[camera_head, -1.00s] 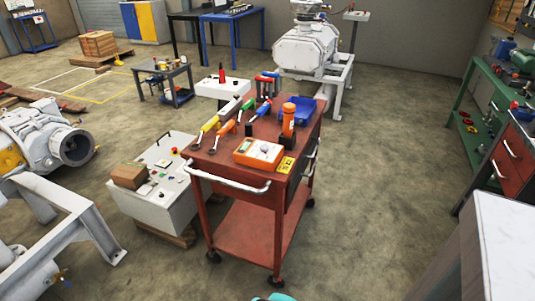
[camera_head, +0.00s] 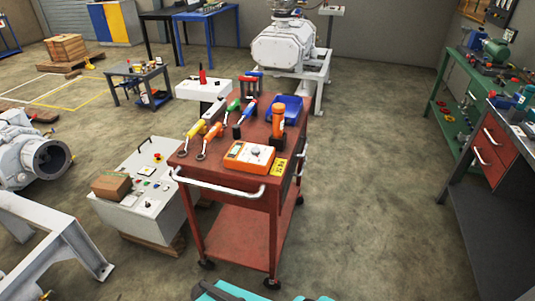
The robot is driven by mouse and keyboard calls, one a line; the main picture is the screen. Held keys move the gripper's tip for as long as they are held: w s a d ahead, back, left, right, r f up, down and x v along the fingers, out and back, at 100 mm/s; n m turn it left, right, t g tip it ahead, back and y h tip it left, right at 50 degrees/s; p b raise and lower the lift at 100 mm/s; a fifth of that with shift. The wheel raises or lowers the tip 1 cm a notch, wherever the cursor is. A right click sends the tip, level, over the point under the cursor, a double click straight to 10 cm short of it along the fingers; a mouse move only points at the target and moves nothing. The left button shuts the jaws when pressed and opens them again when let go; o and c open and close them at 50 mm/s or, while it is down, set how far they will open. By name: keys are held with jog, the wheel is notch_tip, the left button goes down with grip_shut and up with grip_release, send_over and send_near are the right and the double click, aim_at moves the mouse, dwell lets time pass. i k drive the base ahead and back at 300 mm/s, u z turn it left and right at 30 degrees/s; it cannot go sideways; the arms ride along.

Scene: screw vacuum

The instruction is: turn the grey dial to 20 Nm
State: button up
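An orange instrument box (camera_head: 238,165) with a pale face lies on the top of the red tool cart (camera_head: 215,180), near its front edge. A small round grey dial (camera_head: 256,152) shows on its face. The dial's pointer and any Nm marks are too small to read. A small yellow label (camera_head: 279,166) is to the right of the box. My gripper is not in view, and nothing is seen touching the dial.
Hand tools with yellow, orange, green and blue handles, an orange upright tool (camera_head: 278,121) and a blue tray (camera_head: 286,107) share the cart top. A white control box (camera_head: 150,190) stands close on the left. Floor to the right is clear.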

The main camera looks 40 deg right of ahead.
aim_at(255, 152)
jog(key=u, duration=0.75)
jog(key=k, duration=0.1)
jog(key=z, duration=1.95)
jog(key=k, duration=0.95)
jog(key=u, duration=0.15)
jog(key=i, duration=0.9)
